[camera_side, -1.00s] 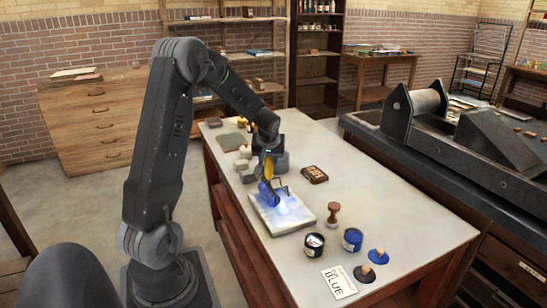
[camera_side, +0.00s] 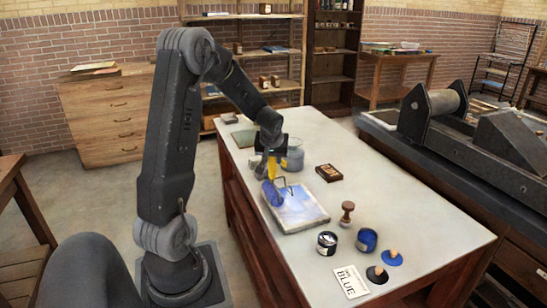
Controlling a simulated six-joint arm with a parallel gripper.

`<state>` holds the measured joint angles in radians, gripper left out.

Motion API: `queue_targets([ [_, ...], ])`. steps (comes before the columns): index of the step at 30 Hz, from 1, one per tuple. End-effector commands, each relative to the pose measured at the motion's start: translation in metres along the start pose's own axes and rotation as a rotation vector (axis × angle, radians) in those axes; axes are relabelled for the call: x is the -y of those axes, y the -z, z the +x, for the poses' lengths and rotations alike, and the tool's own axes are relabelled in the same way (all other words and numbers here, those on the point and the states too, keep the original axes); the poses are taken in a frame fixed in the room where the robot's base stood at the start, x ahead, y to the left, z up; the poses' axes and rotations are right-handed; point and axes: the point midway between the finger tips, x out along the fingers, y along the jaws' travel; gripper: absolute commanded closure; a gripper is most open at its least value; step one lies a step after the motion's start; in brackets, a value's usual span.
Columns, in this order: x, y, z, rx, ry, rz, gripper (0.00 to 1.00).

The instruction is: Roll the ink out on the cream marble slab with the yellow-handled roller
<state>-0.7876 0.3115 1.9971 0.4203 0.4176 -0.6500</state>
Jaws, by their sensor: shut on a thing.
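My gripper (camera_side: 269,156) is shut on the yellow handle (camera_side: 271,170) of the roller. The roller's blue drum (camera_side: 272,194) is at the left edge of the cream marble slab (camera_side: 312,224), with a dark wire frame beside it. I cannot tell whether the drum touches the slab. Blue ink (camera_side: 293,203) lies as a pale, uneven film over part of the slab's top.
An open ink tin (camera_side: 327,243) and a blue tin (camera_side: 367,240) stand in front of the slab, with a brown-handled stamp (camera_side: 347,214) nearby. A card reading BLUE (camera_side: 351,281) lies at the front. A dark box (camera_side: 329,173) lies behind.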

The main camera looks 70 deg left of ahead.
Motion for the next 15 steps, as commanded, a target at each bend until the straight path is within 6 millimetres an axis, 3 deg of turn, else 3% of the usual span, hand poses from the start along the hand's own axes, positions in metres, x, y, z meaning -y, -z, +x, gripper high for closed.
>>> queue_targets([
  [15,0.001,0.016,-0.030,-0.002,0.000,-0.002,0.87],
])
